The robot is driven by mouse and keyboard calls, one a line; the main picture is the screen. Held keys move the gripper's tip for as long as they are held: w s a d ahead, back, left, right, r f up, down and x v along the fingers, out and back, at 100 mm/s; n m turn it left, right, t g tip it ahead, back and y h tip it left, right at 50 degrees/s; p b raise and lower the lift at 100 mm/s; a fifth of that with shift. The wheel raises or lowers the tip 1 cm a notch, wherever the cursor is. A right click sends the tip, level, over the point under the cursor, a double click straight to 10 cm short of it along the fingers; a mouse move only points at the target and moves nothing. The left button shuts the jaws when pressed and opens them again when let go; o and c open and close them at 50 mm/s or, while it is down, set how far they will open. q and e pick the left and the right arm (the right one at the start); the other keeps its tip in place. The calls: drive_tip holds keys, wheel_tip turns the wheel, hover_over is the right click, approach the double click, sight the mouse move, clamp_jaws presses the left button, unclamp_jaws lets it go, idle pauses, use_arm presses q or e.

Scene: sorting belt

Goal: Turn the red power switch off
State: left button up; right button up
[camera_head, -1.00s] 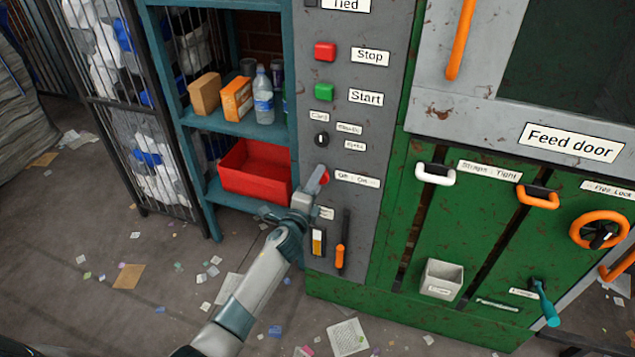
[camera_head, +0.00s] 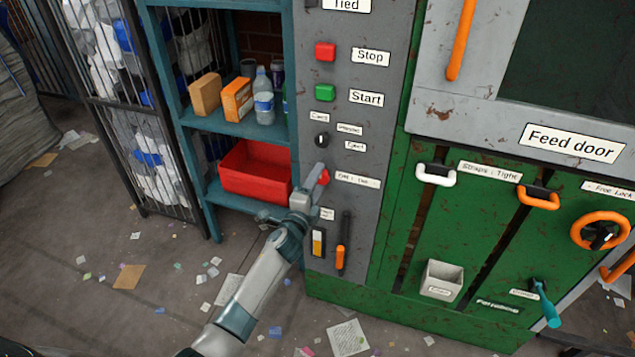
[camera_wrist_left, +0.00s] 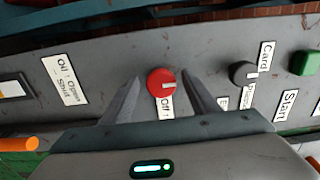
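The red power switch (camera_head: 325,176) is a round red knob on the grey control panel, left of its white label (camera_head: 357,180). My left gripper (camera_head: 317,177) is at the knob in the head view. In the left wrist view the left gripper (camera_wrist_left: 160,84) is open, with one finger on each side of the knob and gaps between. My right gripper is not in view.
A black selector knob (camera_head: 321,139), a green start button (camera_head: 324,92) and a red stop button (camera_head: 325,51) sit above on the panel. An orange-handled lever (camera_head: 340,257) is below. A teal shelf (camera_head: 233,122) with a red bin (camera_head: 254,172) stands left of the panel.

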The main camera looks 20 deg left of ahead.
use_arm(q)
drive_tip(key=s+b, duration=0.1)
drive_tip(key=s, duration=1.6)
drive_tip(key=shift+s+a, duration=0.2)
drive_tip(key=shift+a, duration=0.1)
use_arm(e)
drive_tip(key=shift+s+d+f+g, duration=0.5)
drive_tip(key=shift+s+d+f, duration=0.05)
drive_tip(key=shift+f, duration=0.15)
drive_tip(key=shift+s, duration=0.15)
use_arm(q)
drive_tip(key=shift+f, duration=0.1)
